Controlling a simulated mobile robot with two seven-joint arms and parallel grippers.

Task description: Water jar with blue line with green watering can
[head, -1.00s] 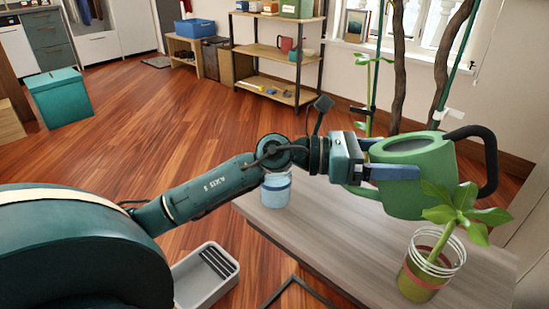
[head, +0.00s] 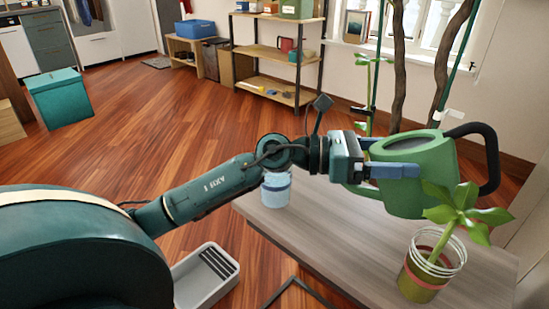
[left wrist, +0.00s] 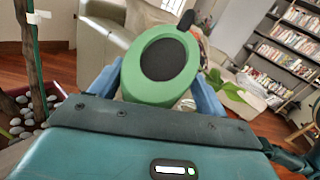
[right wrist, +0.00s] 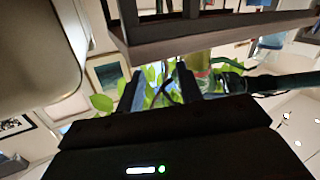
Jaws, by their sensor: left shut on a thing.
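The green watering can (head: 420,195) with a black handle is held above the right part of the table in the head view. My left gripper (head: 388,181) is shut on its body, with blue fingers on either side. The can's round dark opening shows between the fingers in the left wrist view (left wrist: 165,60). The pale blue jar with a blue line (head: 276,190) stands on the table's left end, behind my left arm and partly hidden by it. My right gripper (right wrist: 160,88) is open and empty in the right wrist view, below the table's level.
A grey wooden table (head: 340,235) carries the jars. Another jar (head: 422,275) with a red band and a leafy plant stands at its right, close below the can. A grey tray (head: 205,280) is on the floor at left. A shelf (head: 275,55) stands behind.

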